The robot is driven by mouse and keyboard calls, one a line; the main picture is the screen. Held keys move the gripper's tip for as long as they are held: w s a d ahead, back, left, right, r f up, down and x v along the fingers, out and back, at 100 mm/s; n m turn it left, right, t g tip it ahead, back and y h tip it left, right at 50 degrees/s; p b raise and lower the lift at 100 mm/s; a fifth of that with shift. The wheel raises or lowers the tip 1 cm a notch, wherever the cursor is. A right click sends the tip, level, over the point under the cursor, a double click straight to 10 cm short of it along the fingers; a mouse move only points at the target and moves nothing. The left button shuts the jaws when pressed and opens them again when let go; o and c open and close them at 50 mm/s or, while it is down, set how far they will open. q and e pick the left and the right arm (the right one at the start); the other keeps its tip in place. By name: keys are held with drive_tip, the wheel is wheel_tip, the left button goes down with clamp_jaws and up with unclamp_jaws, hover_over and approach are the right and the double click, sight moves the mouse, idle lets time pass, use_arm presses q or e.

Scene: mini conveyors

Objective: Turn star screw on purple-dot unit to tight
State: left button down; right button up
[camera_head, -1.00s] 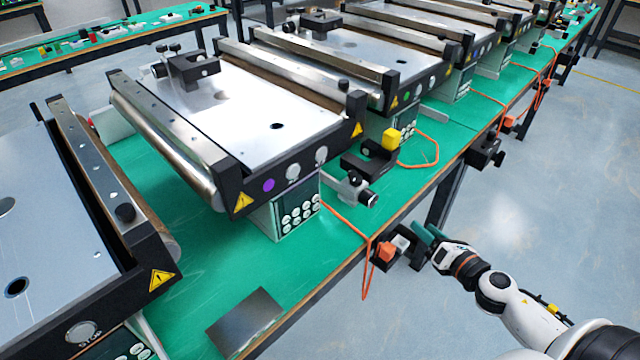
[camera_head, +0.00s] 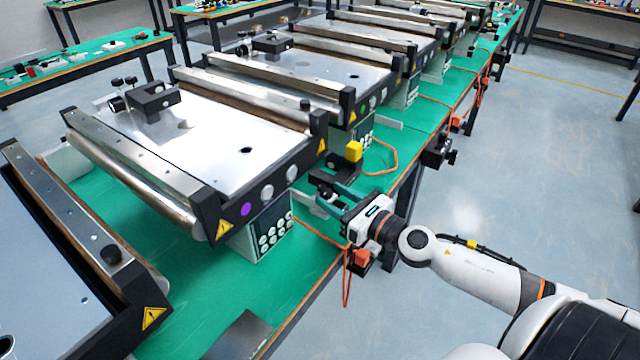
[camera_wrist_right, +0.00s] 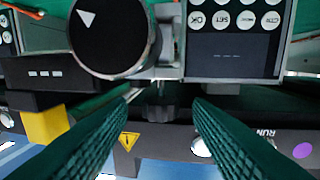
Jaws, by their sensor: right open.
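The purple-dot unit (camera_head: 215,150) is the conveyor at the left centre, with its purple dot (camera_head: 246,209) on the black end rail. The dot also shows at the lower right of the right wrist view (camera_wrist_right: 303,150). My right gripper (camera_head: 325,190) is open at the right end of this unit. In the right wrist view its teal fingers (camera_wrist_right: 164,104) are apart, with a small dark lobed knob (camera_wrist_right: 157,114), apparently the star screw, beyond and between the fingertips. I see no contact. In the head view the gripper hides this area. My left gripper is out of view.
A large round black knob with a white triangle (camera_wrist_right: 110,35) is close in the wrist view. A keypad box (camera_head: 268,235) stands under the rail. A yellow block (camera_head: 354,151) and an orange cable are near my right arm. Another conveyor stands at the left.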

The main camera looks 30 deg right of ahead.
sight(322, 190)
drive_tip(key=shift+p+x, duration=0.6)
drive_tip(key=shift+x, duration=1.65)
drive_tip(key=shift+s, duration=0.1)
